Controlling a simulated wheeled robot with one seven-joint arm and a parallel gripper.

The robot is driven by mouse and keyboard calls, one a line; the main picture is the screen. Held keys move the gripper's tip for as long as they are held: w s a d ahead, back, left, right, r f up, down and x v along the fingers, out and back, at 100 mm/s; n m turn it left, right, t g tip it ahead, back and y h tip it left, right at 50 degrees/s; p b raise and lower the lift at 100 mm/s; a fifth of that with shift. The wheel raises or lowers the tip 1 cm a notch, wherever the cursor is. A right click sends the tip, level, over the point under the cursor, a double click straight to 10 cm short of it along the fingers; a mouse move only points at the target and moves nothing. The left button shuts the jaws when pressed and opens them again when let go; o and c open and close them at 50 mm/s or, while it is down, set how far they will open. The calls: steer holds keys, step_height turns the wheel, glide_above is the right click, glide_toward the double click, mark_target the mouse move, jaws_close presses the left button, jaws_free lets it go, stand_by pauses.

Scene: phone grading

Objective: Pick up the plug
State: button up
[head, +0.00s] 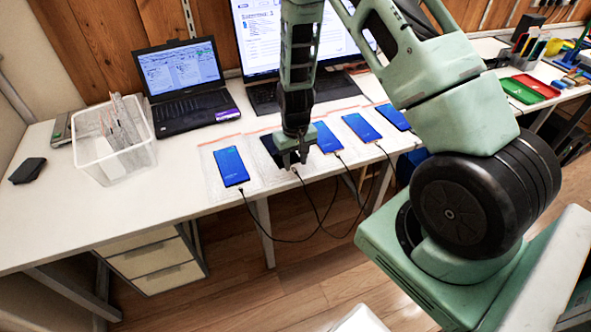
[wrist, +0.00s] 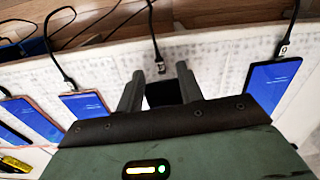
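My gripper (head: 293,160) hangs over the row of phones on the white desk. In the wrist view its two dark fingers (wrist: 158,88) are apart with nothing held between them. A black plug (wrist: 160,66) on a black cable lies just beyond and between the fingertips. Below it, between the fingers, is a phone with a dark screen (wrist: 162,94), partly hidden by my gripper. This dark phone (head: 270,150) also shows beside my gripper in the head view. The plug seems slightly apart from the phone's edge. In the head view the plug is mostly hidden by the fingers.
Lit blue phones with cables lie on both sides, such as the left one (head: 231,166) and the right one (head: 361,127). Cables hang over the desk's front edge. A laptop (head: 185,107) and a clear bin (head: 115,160) stand to the left.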

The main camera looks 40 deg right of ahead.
mark_target(296, 173)
steer(key=shift+f, duration=1)
steer(key=shift+f, duration=0.2)
jaws_close()
